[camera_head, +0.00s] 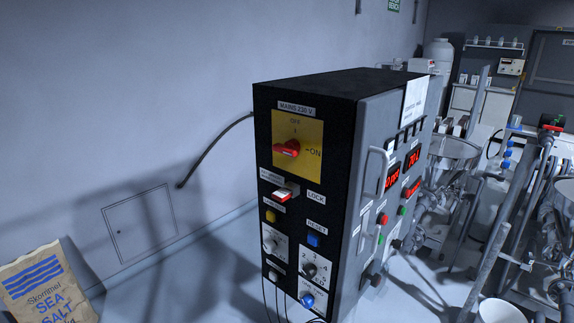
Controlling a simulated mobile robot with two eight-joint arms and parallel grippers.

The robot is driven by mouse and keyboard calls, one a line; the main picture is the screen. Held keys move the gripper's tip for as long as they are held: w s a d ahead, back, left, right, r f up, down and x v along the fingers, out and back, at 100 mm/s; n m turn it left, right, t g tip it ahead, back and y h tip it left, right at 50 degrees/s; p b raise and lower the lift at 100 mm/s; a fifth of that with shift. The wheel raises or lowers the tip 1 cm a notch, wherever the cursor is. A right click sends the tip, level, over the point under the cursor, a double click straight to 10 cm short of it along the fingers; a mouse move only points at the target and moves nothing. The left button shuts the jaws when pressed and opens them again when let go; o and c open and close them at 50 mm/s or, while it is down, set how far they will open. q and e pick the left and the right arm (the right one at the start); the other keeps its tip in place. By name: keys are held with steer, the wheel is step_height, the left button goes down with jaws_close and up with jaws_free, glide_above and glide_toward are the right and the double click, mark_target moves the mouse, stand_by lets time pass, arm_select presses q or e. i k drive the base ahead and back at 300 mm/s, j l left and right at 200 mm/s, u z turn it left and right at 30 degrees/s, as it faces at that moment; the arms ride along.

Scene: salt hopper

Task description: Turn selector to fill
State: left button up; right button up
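A black and grey control cabinet (305,84) stands in the middle of the view. Its dark side has a white plate with a pale rotary knob (270,241), a numbered plate with a dark rotary knob (309,269), and a blue knob (307,300) on a white plate below. I cannot read the word fill anywhere, so I cannot tell which knob is the selector. Above them is a red mains switch (287,149) on a yellow plate, its handle lying roughly level. Neither of my grippers is in view.
A sea salt sack (44,287) is at the lower left. A white bucket (500,311) and metal machinery (452,155) stand right of the cabinet. A cable (210,150) runs from the wall to the cabinet. Thin cables hang below the knobs.

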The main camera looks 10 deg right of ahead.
mark_target(397, 244)
steer(key=l+z, duration=0.15)
steer(key=z, duration=1.1)
steer(key=i+l, duration=0.1)
steer(key=i, duration=0.2)
steer(key=i+l+u, duration=0.1)
steer(key=i, duration=0.2)
